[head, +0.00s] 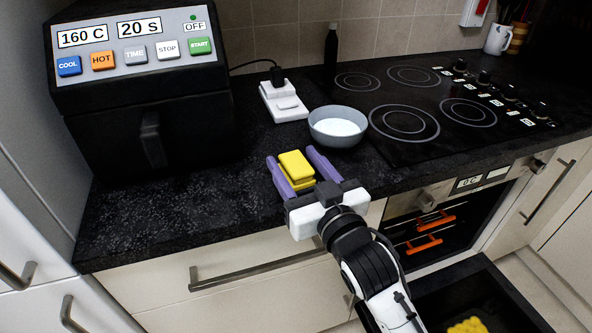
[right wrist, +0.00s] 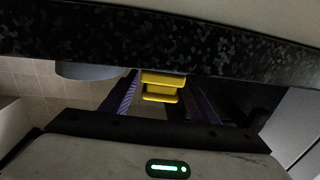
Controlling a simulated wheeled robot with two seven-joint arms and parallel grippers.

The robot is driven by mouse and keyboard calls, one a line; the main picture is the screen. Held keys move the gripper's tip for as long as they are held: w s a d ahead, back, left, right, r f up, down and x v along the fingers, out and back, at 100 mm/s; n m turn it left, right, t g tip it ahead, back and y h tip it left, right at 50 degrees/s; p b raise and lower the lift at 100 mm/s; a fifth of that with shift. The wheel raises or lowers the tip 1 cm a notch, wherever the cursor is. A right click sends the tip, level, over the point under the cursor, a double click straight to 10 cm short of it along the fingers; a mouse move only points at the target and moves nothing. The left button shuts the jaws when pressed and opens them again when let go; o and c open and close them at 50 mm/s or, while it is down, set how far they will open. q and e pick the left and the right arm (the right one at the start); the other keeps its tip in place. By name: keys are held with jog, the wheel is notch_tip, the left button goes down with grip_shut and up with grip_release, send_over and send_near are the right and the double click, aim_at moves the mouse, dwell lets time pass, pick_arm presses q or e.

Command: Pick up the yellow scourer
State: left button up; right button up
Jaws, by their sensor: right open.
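The yellow scourer (head: 297,164) lies on the dark worktop near its front edge, and shows as two yellow slabs, one above the other; I cannot tell if they are separate pieces. My right gripper (head: 290,156) is open, with one purple finger on each side of the scourer. Gaps show between the fingers and the scourer in the head view. The scourer also shows between the fingers in the right wrist view (right wrist: 160,80). Its lower part is partly hidden by my gripper. My left gripper is out of view.
A grey bowl (head: 338,127) with pale contents stands just behind the right finger. A white plug device (head: 284,101) lies behind. A black air fryer (head: 150,100) stands at left, the hob (head: 425,115) at right.

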jog(key=shift+c, duration=0.5)
jog(key=c, duration=1)
jog(key=shift+c, duration=0.2)
jog(key=shift+r, duration=0.15)
